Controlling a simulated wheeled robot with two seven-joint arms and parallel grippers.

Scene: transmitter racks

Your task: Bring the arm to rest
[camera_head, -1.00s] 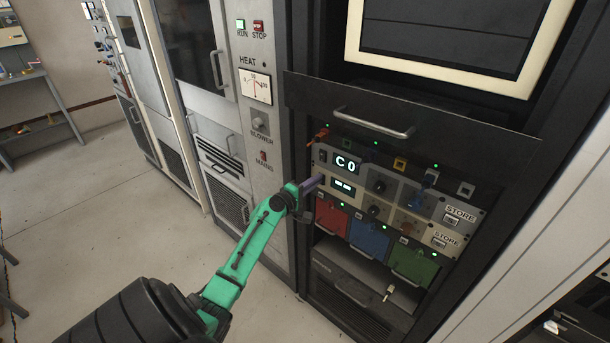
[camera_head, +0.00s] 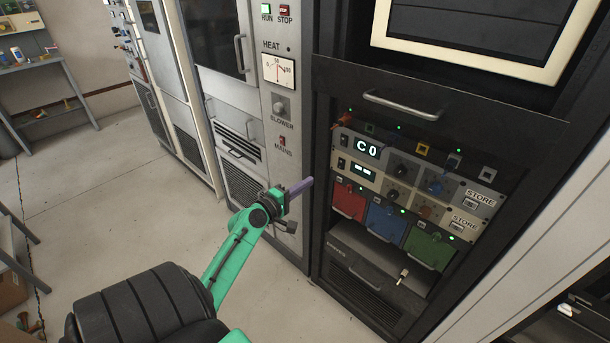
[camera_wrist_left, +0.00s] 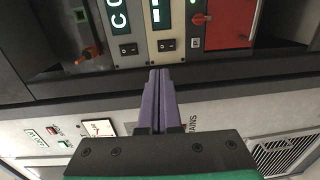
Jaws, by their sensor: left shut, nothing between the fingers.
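My left arm is green and comes in from the lower left of the head view. Its left gripper (camera_head: 309,182) has purple fingers, which are together with nothing between them. The fingertips stand in front of the dark left edge of the open rack, left of the control panel (camera_head: 375,170) with the lit "C0" display. In the left wrist view the shut fingers (camera_wrist_left: 158,75) point toward the panel's switches, with a gap that I cannot measure. My right gripper does not show.
Red (camera_head: 349,201), blue (camera_head: 386,220) and green (camera_head: 428,246) drawers sit below the panel. A handle (camera_head: 402,106) juts out above it. The grey cabinet with the heat meter (camera_head: 278,71) stands to the left. The floor (camera_head: 90,215) at left is clear.

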